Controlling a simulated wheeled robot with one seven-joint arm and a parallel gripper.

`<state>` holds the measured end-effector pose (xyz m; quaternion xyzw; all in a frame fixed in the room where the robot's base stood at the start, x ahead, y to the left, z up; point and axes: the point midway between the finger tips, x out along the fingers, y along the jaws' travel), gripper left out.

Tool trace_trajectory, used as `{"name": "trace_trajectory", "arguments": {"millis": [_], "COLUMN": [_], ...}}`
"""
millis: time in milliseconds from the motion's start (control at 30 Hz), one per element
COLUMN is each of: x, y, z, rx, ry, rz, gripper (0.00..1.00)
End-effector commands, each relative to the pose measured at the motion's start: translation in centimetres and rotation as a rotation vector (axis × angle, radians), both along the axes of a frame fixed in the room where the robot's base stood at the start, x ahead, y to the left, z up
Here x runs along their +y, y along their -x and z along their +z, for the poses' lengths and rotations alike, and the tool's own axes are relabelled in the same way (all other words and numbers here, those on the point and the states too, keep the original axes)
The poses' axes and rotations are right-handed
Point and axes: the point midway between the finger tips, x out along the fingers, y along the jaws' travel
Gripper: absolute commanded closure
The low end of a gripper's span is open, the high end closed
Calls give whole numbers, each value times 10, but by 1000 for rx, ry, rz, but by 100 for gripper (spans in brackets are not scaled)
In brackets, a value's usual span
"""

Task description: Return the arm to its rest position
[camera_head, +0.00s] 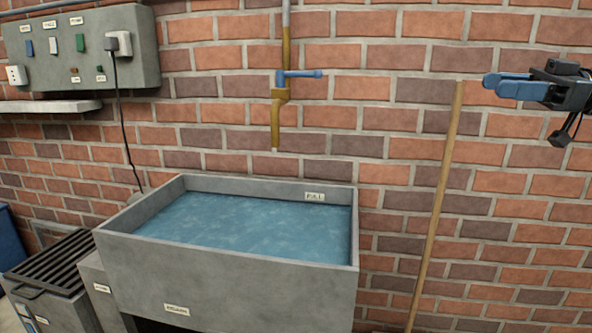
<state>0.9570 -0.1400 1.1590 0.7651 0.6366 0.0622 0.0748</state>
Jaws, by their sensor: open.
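My gripper (500,83) shows at the upper right, with two blue fingers pointing left and a black body behind them. It is open and nothing shows between the fingers. It is in the air in front of the brick wall, to the right of a wooden pole. The rest of my arm is outside the picture, past the right edge.
A grey basin (230,280) of blue water stands below a brass tap (278,104) with a blue lever. The wooden pole (437,205) leans upright near my fingertips. A grey switch panel (140,62), shelf (50,106) and slatted box (50,268) are on the left.

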Motion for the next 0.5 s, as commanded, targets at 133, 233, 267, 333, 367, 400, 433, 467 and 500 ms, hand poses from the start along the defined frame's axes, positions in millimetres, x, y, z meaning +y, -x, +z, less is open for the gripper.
{"name": "trace_trajectory", "arguments": {"millis": [133, 233, 267, 333, 367, 400, 433, 467, 500], "x": [2, 5, 5, 7, 8, 10, 11, 12, 14], "y": [-3, -6, -7, -10, -11, -13, -14, -16, -17], "z": [-8, -19, -22, -31, -35, -41, -46, -52, -59], "rx": [18, 40, 48, 66, 76, 89, 100, 111, 126], "ry": [-3, -7, -7, -12, -13, -14, -15, -17, -19], "rz": [-11, -33, -39, -55, -63, -74, -82, -92, -105], "gripper": [56, 56, 56, 56, 56, 56, 56, 56, 56]}}
